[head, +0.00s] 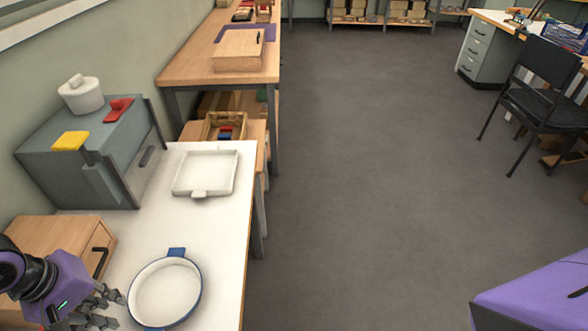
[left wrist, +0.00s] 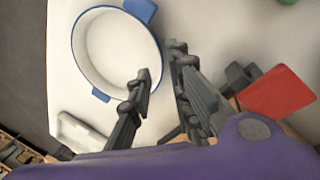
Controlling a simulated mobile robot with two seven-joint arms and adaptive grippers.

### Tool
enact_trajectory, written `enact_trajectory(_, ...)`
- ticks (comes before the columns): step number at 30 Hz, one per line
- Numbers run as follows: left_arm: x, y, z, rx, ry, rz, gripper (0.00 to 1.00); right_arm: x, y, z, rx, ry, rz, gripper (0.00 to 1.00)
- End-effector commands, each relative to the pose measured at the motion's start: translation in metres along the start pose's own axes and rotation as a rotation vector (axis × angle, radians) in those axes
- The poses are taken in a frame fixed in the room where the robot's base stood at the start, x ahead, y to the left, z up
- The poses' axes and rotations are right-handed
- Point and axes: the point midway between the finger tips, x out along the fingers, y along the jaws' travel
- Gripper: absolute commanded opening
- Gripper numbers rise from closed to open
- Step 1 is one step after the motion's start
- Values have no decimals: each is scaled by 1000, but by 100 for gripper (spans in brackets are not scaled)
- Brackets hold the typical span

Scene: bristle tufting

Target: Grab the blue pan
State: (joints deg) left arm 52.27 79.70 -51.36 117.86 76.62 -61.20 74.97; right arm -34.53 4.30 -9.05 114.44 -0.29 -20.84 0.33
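The blue pan (head: 166,291) is round and shallow, with a white inside, a blue rim and blue tab handles. It sits at the near end of the white tabletop, and it also shows at the upper left of the left wrist view (left wrist: 116,42). My left gripper (head: 112,307) is just left of the pan in the head view. I cannot tell if a finger touches the rim. My right gripper is not in view.
A white square tray (head: 206,173) lies farther back on the white tabletop (head: 150,225). A grey box (head: 80,150) with a white pot (head: 80,95) on top stands left. A wooden drawer box (head: 60,243) is beside my left gripper.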

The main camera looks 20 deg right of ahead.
Motion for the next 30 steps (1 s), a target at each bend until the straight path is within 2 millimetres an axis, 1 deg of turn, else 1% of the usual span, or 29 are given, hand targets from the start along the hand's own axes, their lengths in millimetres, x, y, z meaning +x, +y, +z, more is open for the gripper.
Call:
enact_trajectory(3,15,0,1,-1,-3,1,19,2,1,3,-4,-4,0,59)
enact_trajectory(8,32,2,2,-1,-2,0,19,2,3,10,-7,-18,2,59)
enact_trajectory(15,67,4,4,0,-1,0,19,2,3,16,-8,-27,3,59)
enact_trajectory(18,74,4,3,0,0,2,19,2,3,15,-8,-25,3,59)
enact_trajectory(25,74,4,3,0,1,1,19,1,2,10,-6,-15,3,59)
enact_trajectory(29,74,4,3,0,1,1,2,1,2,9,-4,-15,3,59)
enact_trajectory(30,74,4,3,0,1,1,0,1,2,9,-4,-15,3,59)
